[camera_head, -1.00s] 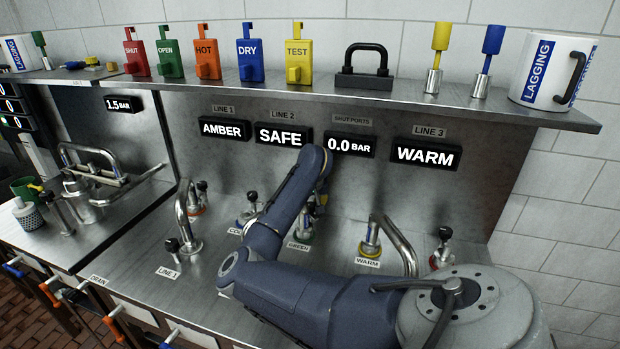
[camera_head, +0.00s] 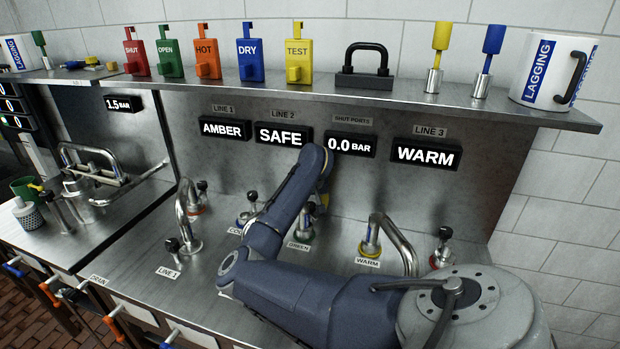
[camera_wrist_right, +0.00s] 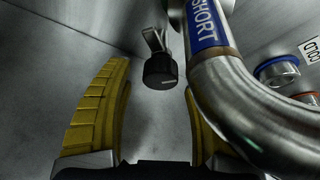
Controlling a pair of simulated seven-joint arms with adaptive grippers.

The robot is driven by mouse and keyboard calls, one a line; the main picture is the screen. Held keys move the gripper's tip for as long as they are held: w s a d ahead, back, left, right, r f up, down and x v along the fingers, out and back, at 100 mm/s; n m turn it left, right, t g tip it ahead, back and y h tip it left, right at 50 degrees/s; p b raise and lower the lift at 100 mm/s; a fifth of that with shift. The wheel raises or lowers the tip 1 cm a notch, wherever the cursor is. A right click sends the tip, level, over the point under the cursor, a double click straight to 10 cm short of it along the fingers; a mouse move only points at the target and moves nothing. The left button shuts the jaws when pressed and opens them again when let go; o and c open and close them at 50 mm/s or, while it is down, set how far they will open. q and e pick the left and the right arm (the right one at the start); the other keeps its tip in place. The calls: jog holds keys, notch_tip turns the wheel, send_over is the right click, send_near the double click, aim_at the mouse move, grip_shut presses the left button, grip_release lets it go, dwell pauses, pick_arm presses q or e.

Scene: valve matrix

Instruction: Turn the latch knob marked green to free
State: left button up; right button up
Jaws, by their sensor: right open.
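The green label (camera_head: 300,246) sits on the steel deck, with a knob fitting (camera_head: 305,228) with a green ring just behind it, partly covered by my right arm. In the head view my right gripper is mostly hidden behind its forearm; a bit of yellow finger (camera_head: 323,200) shows near that fitting. In the right wrist view my right gripper (camera_wrist_right: 154,78) is open and empty. A black knob (camera_wrist_right: 160,72) with a pale line and a metal lever above it lies just beyond and between the fingertips. I cannot tell which label it belongs to. My left gripper is out of view.
A thick curved pipe (camera_wrist_right: 235,90) marked SHORT runs close by the right finger. Blue and red ringed ports lie beside a cold label (camera_wrist_right: 313,50). The warm port (camera_head: 370,240) and another curved pipe (camera_head: 395,240) stand right of the green label. A shelf (camera_head: 330,92) overhangs behind.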

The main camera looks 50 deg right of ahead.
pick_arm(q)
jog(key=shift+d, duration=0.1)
pick_arm(e)
jog(key=v, duration=1.2)
